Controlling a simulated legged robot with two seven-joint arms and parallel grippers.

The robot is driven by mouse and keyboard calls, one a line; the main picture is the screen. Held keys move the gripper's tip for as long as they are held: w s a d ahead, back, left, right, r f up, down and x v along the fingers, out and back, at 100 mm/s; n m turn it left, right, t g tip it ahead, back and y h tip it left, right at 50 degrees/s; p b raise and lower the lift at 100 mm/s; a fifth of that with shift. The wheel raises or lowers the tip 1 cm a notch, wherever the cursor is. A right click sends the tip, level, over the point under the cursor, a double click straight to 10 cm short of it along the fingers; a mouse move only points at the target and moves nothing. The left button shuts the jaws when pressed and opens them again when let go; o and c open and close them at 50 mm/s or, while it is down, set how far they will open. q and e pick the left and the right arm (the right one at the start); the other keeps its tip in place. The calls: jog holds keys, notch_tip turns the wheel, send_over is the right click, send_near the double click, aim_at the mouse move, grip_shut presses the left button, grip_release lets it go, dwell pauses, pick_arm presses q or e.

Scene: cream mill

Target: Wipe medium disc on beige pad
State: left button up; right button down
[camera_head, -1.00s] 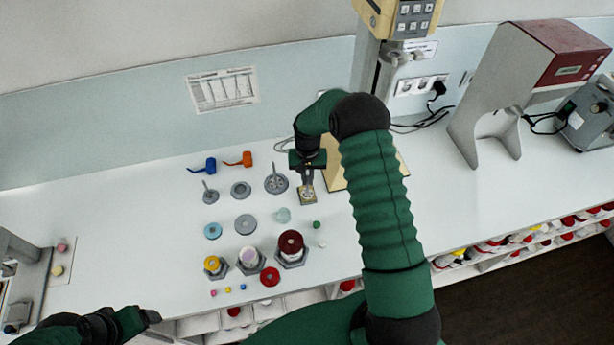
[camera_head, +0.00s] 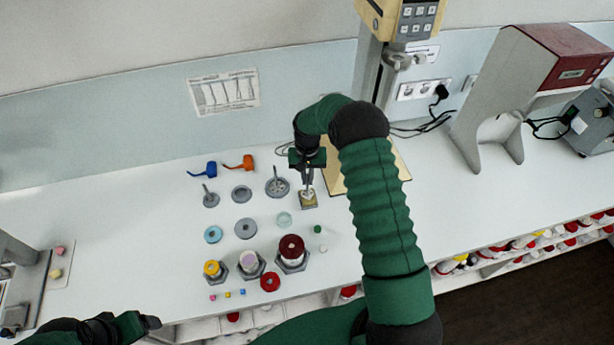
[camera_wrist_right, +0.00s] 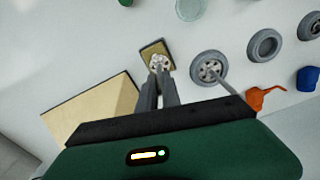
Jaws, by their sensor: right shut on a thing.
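The medium disc (camera_wrist_right: 160,63) is a pale, perforated disc. My right gripper (camera_wrist_right: 160,82) is shut on its stem, mostly hidden between the fingers. The disc is over the beige pad (camera_wrist_right: 149,50), a small square with a dark edge; I cannot tell whether they touch. In the head view, my right gripper (camera_head: 308,180) points down at the pad (camera_head: 308,203), with the whitish disc over the pad's back part. A grey ring holder (camera_head: 241,194) stands empty between two holders with stemmed discs. My left gripper (camera_head: 145,322) is at the lower left, its opening unclear.
The large stemmed disc (camera_head: 277,186) stands just left of the pad, the small one (camera_head: 210,199) further left. A beige stand base (camera_wrist_right: 95,108) is close on the other side. Cups, lids and jars (camera_head: 291,249) stand in front. Blue (camera_head: 203,170) and orange bottles lie behind.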

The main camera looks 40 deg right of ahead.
jog(key=shift+s+a, duration=0.15)
jog(key=shift+s, duration=0.15)
jog(key=shift+r+p, duration=1)
jog(key=shift+r, duration=0.55)
notch_tip(320, 180, up, 3)
jog(key=shift+f+p, duration=0.1)
jog(key=shift+p, duration=0.8)
